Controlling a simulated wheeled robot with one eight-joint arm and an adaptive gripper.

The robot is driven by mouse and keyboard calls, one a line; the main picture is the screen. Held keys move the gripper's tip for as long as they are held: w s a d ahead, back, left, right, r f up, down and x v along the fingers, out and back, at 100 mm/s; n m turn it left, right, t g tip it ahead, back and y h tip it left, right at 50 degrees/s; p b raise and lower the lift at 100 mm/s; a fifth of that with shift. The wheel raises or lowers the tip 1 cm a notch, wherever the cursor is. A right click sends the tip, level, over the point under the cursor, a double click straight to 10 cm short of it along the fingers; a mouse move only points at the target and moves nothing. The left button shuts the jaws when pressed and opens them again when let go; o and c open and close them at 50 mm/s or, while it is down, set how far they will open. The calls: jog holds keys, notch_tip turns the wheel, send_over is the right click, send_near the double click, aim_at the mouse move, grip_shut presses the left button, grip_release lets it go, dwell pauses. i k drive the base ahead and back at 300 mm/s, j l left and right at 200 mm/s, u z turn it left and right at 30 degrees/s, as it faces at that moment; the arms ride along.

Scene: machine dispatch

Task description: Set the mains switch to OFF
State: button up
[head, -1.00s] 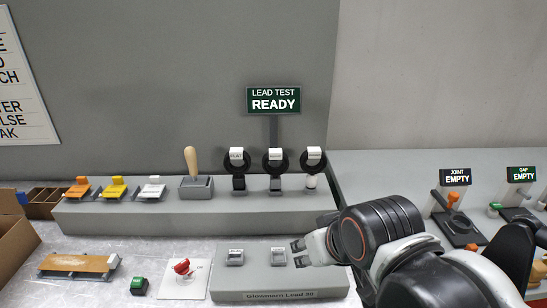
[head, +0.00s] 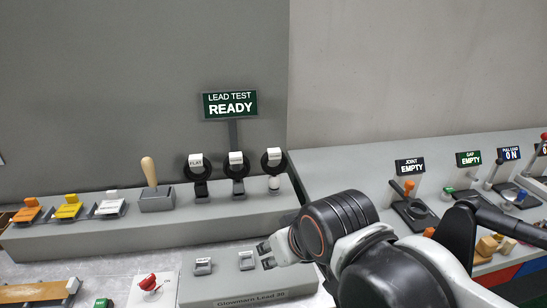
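No label reading "mains" is legible, so I cannot tell for sure which control is the mains switch. A red knob (head: 147,282) sits on a white plate (head: 152,293) at the lower left. Another red-tipped lever (head: 543,140) is cut by the right edge. My gripper (head: 266,255) is empty, its two fingertips apart, pointing left beside the right small switch (head: 246,260) on the grey Glowmarn Lead box (head: 245,290). I cannot tell whether it touches that switch.
The raised grey shelf (head: 110,236) behind carries coloured switches, a wooden-handled lever (head: 149,172) and several black round holders under a LEAD TEST READY sign (head: 230,104). Right of my arm, the bench holds a JOINT EMPTY station (head: 411,205) and loose blocks (head: 488,246).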

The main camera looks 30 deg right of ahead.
aim_at(148, 284)
jog(key=i+j+z, duration=0.1)
jog(key=j+z, duration=0.4)
jog(key=z, duration=0.15)
jog(key=j+z, duration=0.35)
jog(key=j+u, duration=0.15)
jog(key=u, duration=0.2)
jog(key=k+j+u, duration=0.1)
jog(key=u, duration=0.2)
jog(key=j+u, duration=0.35)
jog(key=l, duration=0.1)
